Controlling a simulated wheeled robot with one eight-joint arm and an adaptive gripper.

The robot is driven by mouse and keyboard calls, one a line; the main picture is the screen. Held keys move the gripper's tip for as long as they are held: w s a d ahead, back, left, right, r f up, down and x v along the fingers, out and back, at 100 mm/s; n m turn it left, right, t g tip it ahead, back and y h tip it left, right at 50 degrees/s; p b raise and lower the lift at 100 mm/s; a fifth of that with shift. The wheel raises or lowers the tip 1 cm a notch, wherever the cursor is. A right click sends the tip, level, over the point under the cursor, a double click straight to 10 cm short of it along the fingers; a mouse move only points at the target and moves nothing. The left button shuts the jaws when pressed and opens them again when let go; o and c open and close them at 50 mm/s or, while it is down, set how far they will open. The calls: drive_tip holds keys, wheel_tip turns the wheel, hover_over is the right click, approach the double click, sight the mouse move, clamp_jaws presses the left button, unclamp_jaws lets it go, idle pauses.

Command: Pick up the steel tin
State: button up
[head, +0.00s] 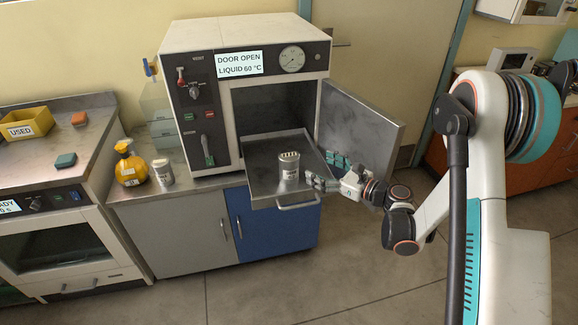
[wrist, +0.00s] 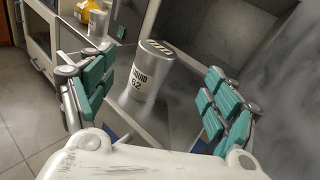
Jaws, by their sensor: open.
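The steel tin (head: 289,168) is a short metal cylinder with slots in its lid. It stands upright on the pulled-out tray (head: 250,182) of the incubator. In the wrist view the tin (wrist: 149,75) bears a label that reads "LIQUID 62". My gripper (head: 318,180) is just right of the tin in the head view. In the wrist view my gripper (wrist: 160,100) is open, with teal finger pads spread to the left and right of the tin. Both pads look apart from it. The tin's base shows on the tray.
The incubator (head: 245,95) is open, its sign reading "DOOR OPEN LIQUID 60 °C". Its door (head: 358,125) stands swung out behind my gripper. A yellow bottle (head: 130,168) and a small pale jar (head: 162,172) stand on the counter at left. The tray is otherwise bare.

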drive_tip(key=f+m, duration=0.1)
approach(281, 152)
drive_tip(key=shift+w+a+f+t+y+b, duration=0.15)
drive_tip(key=shift+w+a+f+b, duration=0.1)
drive_tip(key=shift+w, duration=0.2)
drive_tip(key=shift+w+a+f+t+y+b, duration=0.2)
drive_tip(key=shift+w+a, duration=0.1)
drive_tip(key=shift+w, duration=0.2)
drive_tip(key=x, duration=0.1)
drive_tip(key=b+x, duration=0.2)
drive_tip(key=x, duration=0.1)
drive_tip(key=shift+s+a+f, duration=0.1)
drive_tip(key=shift+a+f, duration=0.05)
drive_tip(key=shift+f, duration=0.25)
drive_tip(key=shift+w+a+r, duration=0.1)
drive_tip(key=shift+w+a, duration=0.25)
drive_tip(key=shift+r, duration=0.1)
drive_tip(key=c, duration=1.4)
